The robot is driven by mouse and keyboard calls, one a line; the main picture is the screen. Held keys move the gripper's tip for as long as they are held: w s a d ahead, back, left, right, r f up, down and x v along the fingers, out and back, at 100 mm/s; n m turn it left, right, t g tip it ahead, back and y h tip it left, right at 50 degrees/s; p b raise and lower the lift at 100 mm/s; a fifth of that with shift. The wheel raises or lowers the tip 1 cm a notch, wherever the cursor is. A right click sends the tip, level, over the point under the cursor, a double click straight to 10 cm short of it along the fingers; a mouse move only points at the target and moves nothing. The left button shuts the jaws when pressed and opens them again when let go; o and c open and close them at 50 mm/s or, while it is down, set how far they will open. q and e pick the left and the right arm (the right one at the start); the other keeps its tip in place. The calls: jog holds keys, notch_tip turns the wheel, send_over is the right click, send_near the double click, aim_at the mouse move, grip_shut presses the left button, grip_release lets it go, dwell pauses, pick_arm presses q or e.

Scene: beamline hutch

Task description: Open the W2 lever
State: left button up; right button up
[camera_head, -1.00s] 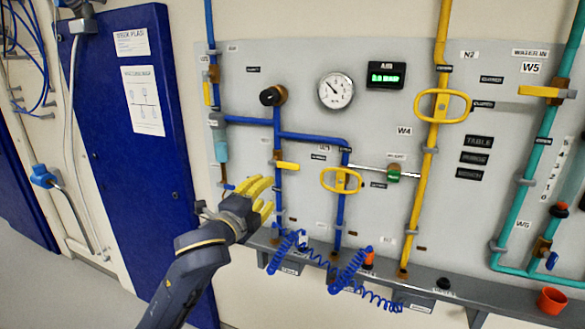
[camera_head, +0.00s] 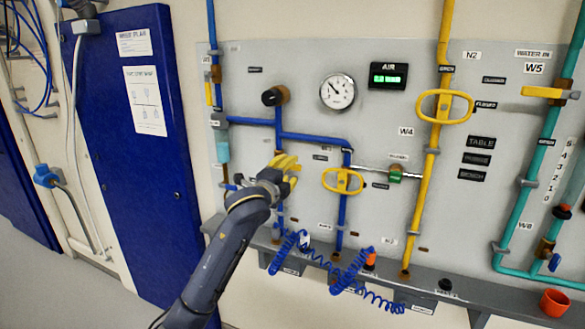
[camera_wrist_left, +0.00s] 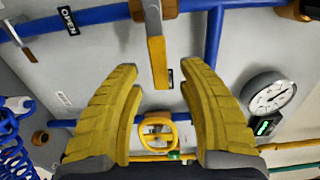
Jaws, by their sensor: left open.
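My left gripper (camera_head: 290,166) is open in front of the panel and hides most of the yellow lever on the blue vertical pipe behind it. In the left wrist view the yellow lever (camera_wrist_left: 158,62) shows between my open yellow fingers (camera_wrist_left: 160,72), with a gap on each side. It sticks out across its blue pipe from a grey mount. An OPEN label (camera_wrist_left: 68,20) sits beside that pipe. I cannot read a W2 label in either view. My right gripper is not in view.
A yellow oval handwheel (camera_head: 342,181) is just right of my gripper. A black knob (camera_head: 274,96) and a round gauge (camera_head: 337,92) are above. Coiled blue hoses (camera_head: 352,270) hang along the grey ledge (camera_head: 465,298) below. A blue door (camera_head: 130,190) stands to the left.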

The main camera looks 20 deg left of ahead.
pick_arm(q)
jog(key=shift+w+d, duration=0.15)
jog(key=shift+w, duration=1.2)
jog(key=shift+c, duration=0.2)
grip_shut()
